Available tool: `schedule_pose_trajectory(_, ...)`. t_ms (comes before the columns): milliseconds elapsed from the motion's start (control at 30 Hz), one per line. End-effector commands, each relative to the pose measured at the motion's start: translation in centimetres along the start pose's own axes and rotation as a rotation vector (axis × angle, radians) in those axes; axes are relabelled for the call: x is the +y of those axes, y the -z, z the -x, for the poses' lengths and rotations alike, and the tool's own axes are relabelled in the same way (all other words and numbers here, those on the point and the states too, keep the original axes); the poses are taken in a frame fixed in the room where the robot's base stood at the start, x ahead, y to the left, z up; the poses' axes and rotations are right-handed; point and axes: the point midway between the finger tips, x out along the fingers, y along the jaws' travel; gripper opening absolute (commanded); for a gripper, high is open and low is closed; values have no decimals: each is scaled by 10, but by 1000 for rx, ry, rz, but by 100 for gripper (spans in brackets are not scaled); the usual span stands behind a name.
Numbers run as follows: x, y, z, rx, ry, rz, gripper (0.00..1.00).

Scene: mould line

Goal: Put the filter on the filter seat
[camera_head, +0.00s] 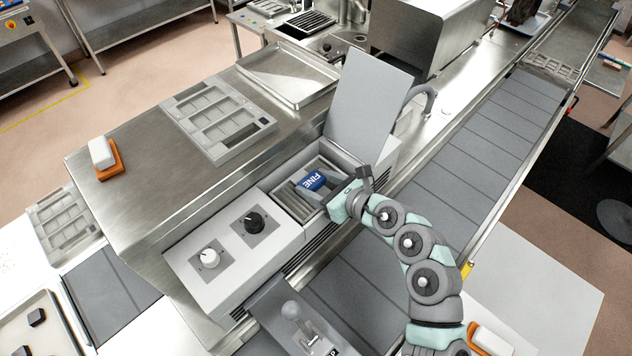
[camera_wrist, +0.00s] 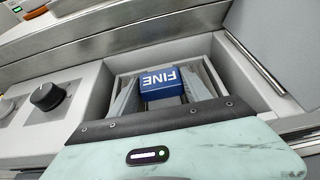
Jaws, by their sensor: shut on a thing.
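The filter (camera_head: 313,181) is a blue block with "FINE" in white letters; it also shows in the wrist view (camera_wrist: 162,83). My gripper (camera_wrist: 163,94) is shut on it, with one grey finger on each side. Gripper and filter are at the open bay (camera_head: 323,152) of a grey machine, seen also in the wrist view (camera_wrist: 245,82). The bay's lid (camera_head: 366,98) stands raised. The filter seat itself is not clearly visible; the filter and fingers cover the middle of the bay. I cannot tell whether the filter touches the bottom.
A control panel with a white knob (camera_head: 209,257) and a black knob (camera_head: 254,222) lies left of the bay. A grey slotted tray (camera_head: 217,118) and a metal tray (camera_head: 289,72) rest on the steel top behind. A conveyor (camera_head: 480,150) runs along the right.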

Motion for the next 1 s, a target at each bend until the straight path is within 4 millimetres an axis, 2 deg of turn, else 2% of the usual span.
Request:
schedule_pose_trajectory(67,0,3,-1,0,0,1,8)
schedule_pose_trajectory(100,0,3,-1,0,0,0,57)
schedule_pose_trajectory(333,0,2,-1,0,0,0,76)
schedule_pose_trajectory(367,0,2,-1,0,0,0,78)
schedule_pose_trajectory(733,-1,-1,3,0,1,0,78)
schedule_pose_trajectory(867,-2,2,25,1,4,3,78)
schedule_pose_trajectory(1000,-2,3,57,2,4,2,78)
